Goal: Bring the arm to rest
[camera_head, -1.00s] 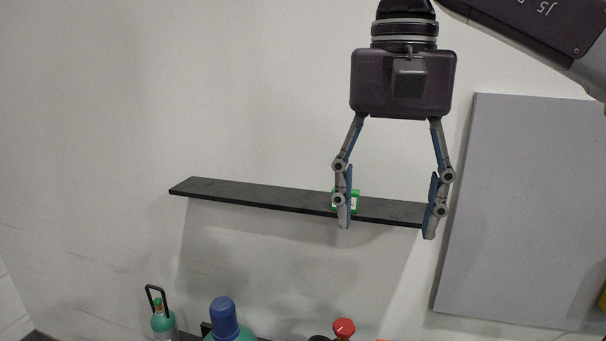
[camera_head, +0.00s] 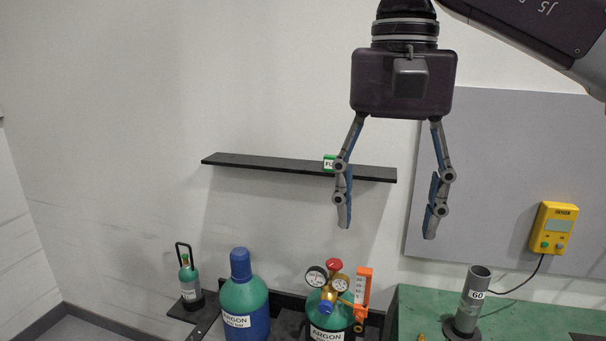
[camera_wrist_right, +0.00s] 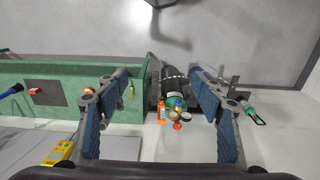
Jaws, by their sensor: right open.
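My right gripper (camera_head: 388,230) hangs down in the upper right of the head view, in front of the pale wall. Its two blue-padded fingers are wide apart with nothing between them. In the right wrist view, the open fingers (camera_wrist_right: 157,110) stand to either side of the gas cylinder with gauges (camera_wrist_right: 175,101), which lies well beyond them. My right arm (camera_head: 540,35) comes in from the upper right. My left gripper is in neither view.
A black wall shelf (camera_head: 265,165) holds a green box (camera_head: 329,161), partly behind a finger. Below stand an argon cylinder (camera_head: 243,300), a small cylinder (camera_head: 189,280) and a gauged cylinder (camera_head: 328,312). A green bench (camera_head: 430,308) bears a grey tube (camera_head: 470,305). A yellow meter (camera_head: 553,228) hangs right.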

